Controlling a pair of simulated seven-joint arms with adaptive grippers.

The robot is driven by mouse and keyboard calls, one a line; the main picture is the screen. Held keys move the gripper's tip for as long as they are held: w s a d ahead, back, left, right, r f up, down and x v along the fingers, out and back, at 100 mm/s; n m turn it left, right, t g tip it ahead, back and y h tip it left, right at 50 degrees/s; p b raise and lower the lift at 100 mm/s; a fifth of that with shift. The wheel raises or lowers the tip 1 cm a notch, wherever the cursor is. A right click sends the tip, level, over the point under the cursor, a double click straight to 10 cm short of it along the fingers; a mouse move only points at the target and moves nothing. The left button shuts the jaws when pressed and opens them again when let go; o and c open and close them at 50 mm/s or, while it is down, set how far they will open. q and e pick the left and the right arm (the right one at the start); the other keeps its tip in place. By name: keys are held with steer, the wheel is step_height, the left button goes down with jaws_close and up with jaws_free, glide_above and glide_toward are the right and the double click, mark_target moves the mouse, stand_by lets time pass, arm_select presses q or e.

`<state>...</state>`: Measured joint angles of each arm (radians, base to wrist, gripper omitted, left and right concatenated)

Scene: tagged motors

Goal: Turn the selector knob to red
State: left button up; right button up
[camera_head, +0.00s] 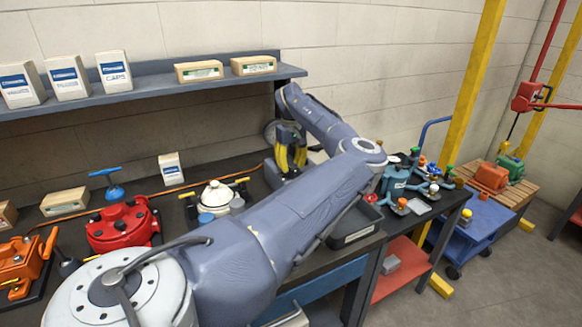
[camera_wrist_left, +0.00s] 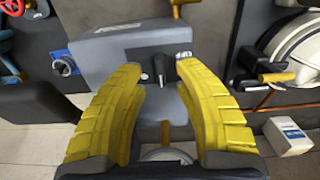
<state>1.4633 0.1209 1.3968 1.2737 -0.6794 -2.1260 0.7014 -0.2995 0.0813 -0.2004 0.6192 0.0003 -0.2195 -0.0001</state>
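The selector knob (camera_wrist_left: 160,68) is a black handle on the face of a grey box (camera_wrist_left: 115,45) in the wrist view. My left gripper (camera_wrist_left: 160,74) is open, with yellow padded fingers on both sides of the knob and a gap to each. I cannot tell how far in front of the knob the fingertips are. A small pale label (camera_wrist_left: 183,54) sits right of the knob; no red mark is clear. In the head view my left gripper (camera_head: 291,150) is by the back of the bench, and my arm and fingers hide the knob. My right gripper is not in view.
A white-domed device (camera_head: 215,195) and a red valve unit (camera_head: 120,225) stand left of my gripper. A black tray (camera_head: 352,238) and blue pump parts (camera_head: 396,182) lie right. A shelf (camera_head: 150,84) with boxes hangs behind. A blue switch (camera_wrist_left: 62,64) shows beside the grey box.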

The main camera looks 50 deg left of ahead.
mark_target(291, 168)
arm_select(q)
step_height(291, 168, up, 10)
stand_by(0.5)
stand_by(0.3)
